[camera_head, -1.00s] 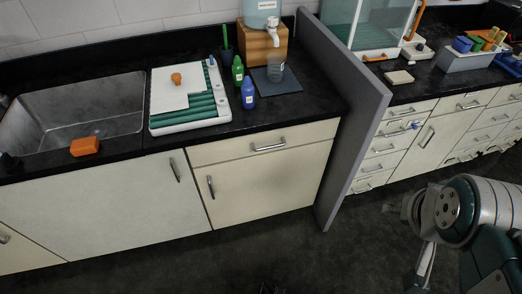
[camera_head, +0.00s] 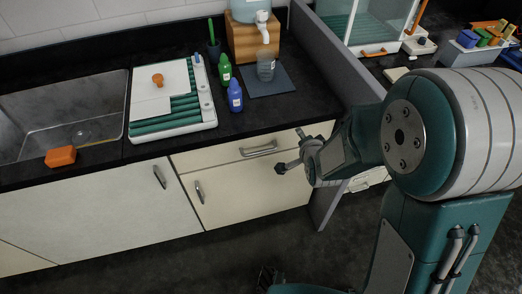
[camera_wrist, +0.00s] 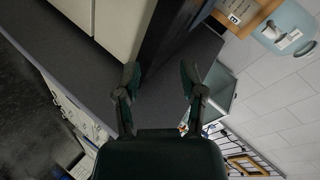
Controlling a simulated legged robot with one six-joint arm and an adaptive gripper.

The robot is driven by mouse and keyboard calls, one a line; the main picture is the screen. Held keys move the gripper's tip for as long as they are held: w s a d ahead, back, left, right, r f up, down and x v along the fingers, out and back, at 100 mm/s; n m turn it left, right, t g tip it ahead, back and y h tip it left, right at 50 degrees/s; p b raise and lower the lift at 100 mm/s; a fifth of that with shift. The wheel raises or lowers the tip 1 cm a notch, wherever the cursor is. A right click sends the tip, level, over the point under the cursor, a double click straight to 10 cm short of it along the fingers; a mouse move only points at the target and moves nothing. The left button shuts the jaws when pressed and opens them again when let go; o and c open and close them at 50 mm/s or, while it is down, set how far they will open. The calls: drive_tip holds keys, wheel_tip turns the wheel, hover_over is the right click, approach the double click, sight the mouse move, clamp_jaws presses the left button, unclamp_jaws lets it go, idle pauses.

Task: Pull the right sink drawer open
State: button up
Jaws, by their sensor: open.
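The right sink drawer (camera_head: 222,155) is a cream front just under the black counter, right of the sink, and looks shut. Its metal bar handle (camera_head: 259,148) runs level across the front. My gripper (camera_head: 290,150) is in front of the drawer's right part, just right of the handle, with its fingers spread. In the wrist view, the two dark fingers (camera_wrist: 158,72) are apart with nothing between them. I cannot make out the handle in the wrist view. My gripper hides the drawer's right end.
A grey divider panel (camera_head: 330,55) stands close behind and right of my gripper. A cupboard door (camera_head: 245,190) with its own handle is below the drawer. Bottles, a beaker (camera_head: 265,70) and a white tray (camera_head: 205,118) stand on the counter.

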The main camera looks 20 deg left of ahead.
drive_tip(key=s+a+f+m+y, duration=0.2)
drive_tip(key=a+f, duration=0.3)
drive_tip(key=f, duration=0.3)
drive_tip(key=m+t+y, duration=0.2)
approach(261, 152)
drive_tip(key=x, duration=1)
drive_tip(key=shift+w+a+f, duration=0.15)
drive_tip(key=shift+w+f, duration=0.15)
clamp_jaws()
